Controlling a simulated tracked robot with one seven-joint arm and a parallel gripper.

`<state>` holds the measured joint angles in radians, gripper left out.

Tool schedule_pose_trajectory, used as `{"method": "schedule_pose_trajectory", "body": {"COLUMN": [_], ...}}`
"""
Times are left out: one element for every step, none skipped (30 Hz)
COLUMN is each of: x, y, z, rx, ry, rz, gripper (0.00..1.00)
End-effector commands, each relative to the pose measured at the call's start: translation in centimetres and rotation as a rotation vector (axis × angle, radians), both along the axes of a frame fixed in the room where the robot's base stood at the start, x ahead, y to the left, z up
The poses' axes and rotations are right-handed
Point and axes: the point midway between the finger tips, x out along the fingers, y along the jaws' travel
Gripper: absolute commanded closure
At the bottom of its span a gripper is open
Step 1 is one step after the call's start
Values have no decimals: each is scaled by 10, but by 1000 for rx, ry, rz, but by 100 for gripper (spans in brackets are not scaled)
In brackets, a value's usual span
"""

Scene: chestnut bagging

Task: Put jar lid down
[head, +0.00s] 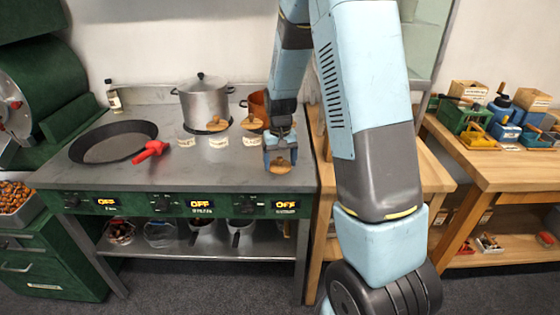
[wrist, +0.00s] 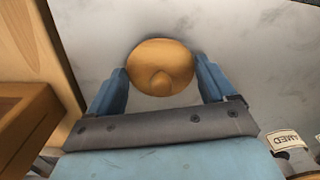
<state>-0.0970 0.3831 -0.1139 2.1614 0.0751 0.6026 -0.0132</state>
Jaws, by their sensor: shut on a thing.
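The jar lid is a round wooden disc with a small knob. In the wrist view the jar lid (wrist: 161,66) sits between the two blue fingers of my gripper (wrist: 160,77), which touch it on either side. In the head view my gripper (head: 281,150) points down over the right front part of the grey stove top (head: 225,165), shut on the lid (head: 281,164). The lid is at or just above the surface; I cannot tell whether it touches.
A steel pot (head: 203,102) stands at the back, with other wooden lids (head: 218,124) near it. A black frying pan (head: 114,143) with a red handle is at the left. A wooden bench (head: 500,165) stands at the right. The stove top left of my gripper is clear.

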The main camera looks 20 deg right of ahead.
Motion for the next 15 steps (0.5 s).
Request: {"method": "schedule_pose_trajectory", "body": {"x": [0,0,0,0,0,0,0,0,0,0,0,0,0,0,0], "y": [0,0,0,0,0,0,0,0,0,0,0,0,0,0,1], "z": [-1,-1,-1,-1,-1,-1,-1,-1,-2,-3,-3,-2,-2,-2,-2], "rx": [0,0,0,0,0,0,0,0,0,0,0,0,0,0,0], "ry": [-1,-2,-2,-2,-2,-2,-2,-2,-2,-2,-2,-2,-2,-2,-2], "rz": [0,0,0,0,0,0,0,1,1,1,1,1,1,1,1], "gripper": [45,45,45,45,45,45,45,45,45,45,15,11,8,5,1]}}
